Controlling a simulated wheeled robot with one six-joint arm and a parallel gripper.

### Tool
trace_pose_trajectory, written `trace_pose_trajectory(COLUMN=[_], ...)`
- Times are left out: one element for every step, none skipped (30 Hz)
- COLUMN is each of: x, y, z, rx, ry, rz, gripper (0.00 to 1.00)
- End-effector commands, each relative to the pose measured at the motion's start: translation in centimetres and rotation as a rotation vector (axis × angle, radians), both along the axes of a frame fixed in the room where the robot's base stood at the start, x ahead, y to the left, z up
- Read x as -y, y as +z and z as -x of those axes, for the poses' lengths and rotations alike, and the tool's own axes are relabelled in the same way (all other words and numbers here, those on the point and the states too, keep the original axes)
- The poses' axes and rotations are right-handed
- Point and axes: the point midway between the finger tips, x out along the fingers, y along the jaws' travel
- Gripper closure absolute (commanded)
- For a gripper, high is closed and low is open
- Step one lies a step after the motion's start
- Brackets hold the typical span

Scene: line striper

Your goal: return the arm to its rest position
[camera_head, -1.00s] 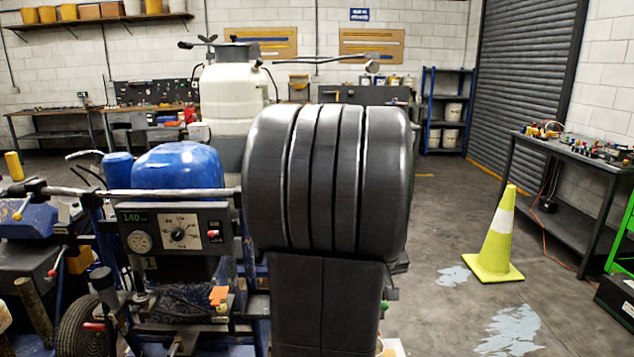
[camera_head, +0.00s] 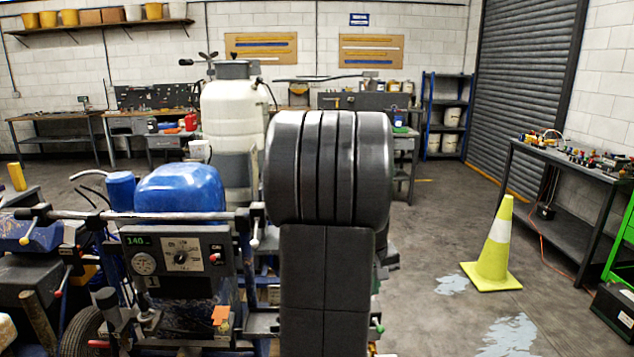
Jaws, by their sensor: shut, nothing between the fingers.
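My arm shows as a large dark ribbed joint (camera_head: 331,165) with a dark link (camera_head: 326,290) below it, in the middle of the head view. It stands in front of the line striper and hides part of it. My gripper is not visible in this view. The line striper has a blue tank cover (camera_head: 180,190), a control panel (camera_head: 178,262) with a green display reading 140, a gauge and a dial, and a handlebar (camera_head: 140,216). A white tank (camera_head: 232,115) stands behind it.
A yellow-green cone (camera_head: 493,252) with a white band stands on the floor at right. A workbench (camera_head: 565,165) with small parts is along the right wall, and a green frame (camera_head: 622,240) is at the right edge. Open floor with pale paint patches (camera_head: 508,335) lies between arm and bench.

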Motion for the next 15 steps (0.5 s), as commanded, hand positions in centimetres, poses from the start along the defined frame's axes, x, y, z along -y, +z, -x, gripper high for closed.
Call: trace_pose_trajectory(x=[-0.1, -0.1, -0.2, -0.2, -0.2, -0.2, -0.3, -0.3, -0.3, -0.3, -0.3, -0.3, -0.3, -0.3, -0.3], y=[0.5, 0.8, 1.2, 1.4, 1.5, 1.7, 1.8, 1.8, 1.9, 1.9, 1.9, 1.9, 1.9, 1.9, 1.9], z=[0.0, 0.1, 0.1, 0.2, 0.2, 0.2, 0.3, 0.3, 0.3, 0.3, 0.3, 0.3, 0.3, 0.3, 0.3], rx=[0.003, 0.002, 0.002, 0.002, 0.002, 0.002, 0.001, 0.001, 0.000, 0.000, 0.000, 0.000, 0.000, 0.000, 0.000], ry=[0.000, 0.001, 0.001, 0.001, 0.001, 0.001, 0.001, 0.001, 0.001, 0.001, 0.001, 0.001, 0.001, 0.001, 0.001], rz=[0.001, 0.000, 0.000, 0.000, 0.000, 0.000, 0.000, 0.000, 0.000, 0.000, 0.000, 0.000, 0.000, 0.000, 0.000], gripper=[1.00, 1.00, 1.00, 1.00, 1.00, 1.00, 1.00, 1.00, 1.00, 1.00, 1.00, 1.00, 1.00, 1.00, 1.00])
